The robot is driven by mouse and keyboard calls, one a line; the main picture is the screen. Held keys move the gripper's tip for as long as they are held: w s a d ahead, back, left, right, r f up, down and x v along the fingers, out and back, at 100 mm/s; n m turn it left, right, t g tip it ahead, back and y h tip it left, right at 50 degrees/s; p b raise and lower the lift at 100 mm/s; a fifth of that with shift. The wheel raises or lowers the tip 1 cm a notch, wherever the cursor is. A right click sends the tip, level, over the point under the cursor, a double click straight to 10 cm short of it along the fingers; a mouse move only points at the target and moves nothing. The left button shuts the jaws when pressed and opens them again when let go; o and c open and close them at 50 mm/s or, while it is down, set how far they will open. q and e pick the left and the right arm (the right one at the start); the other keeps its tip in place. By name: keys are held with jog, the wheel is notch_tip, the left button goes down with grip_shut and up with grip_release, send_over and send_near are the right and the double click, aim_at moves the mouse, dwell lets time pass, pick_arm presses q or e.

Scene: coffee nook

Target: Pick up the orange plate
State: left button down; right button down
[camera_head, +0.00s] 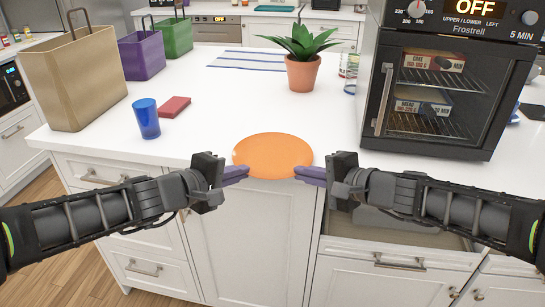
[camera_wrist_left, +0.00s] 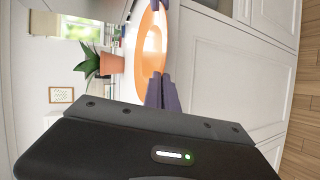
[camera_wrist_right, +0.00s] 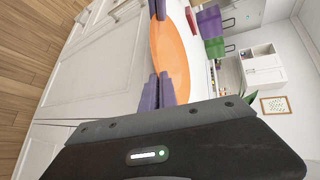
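The orange plate (camera_head: 272,151) is flat and round, at the front edge of the white counter and overlapping that edge in the head view. My left gripper (camera_head: 243,172) is at its left rim and my right gripper (camera_head: 299,173) is at its right rim. In the left wrist view the plate (camera_wrist_left: 152,45) runs down to the purple fingers (camera_wrist_left: 161,80), which are close together at the rim. The right wrist view shows the plate (camera_wrist_right: 170,55) and the fingers (camera_wrist_right: 158,80) likewise. Both grippers look shut on the rim. The plate's underside is hidden; I cannot tell whether it touches the counter.
A blue cup (camera_head: 146,120) and a red item (camera_head: 174,107) are at the left, by a tan bag (camera_head: 75,80). A potted plant (camera_head: 302,72) stands behind the plate. A black oven (camera_head: 440,85) stands at the right.

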notch_tip(320, 180, up, 5)
jog(key=p, duration=0.5)
jog(key=shift+r, duration=0.1)
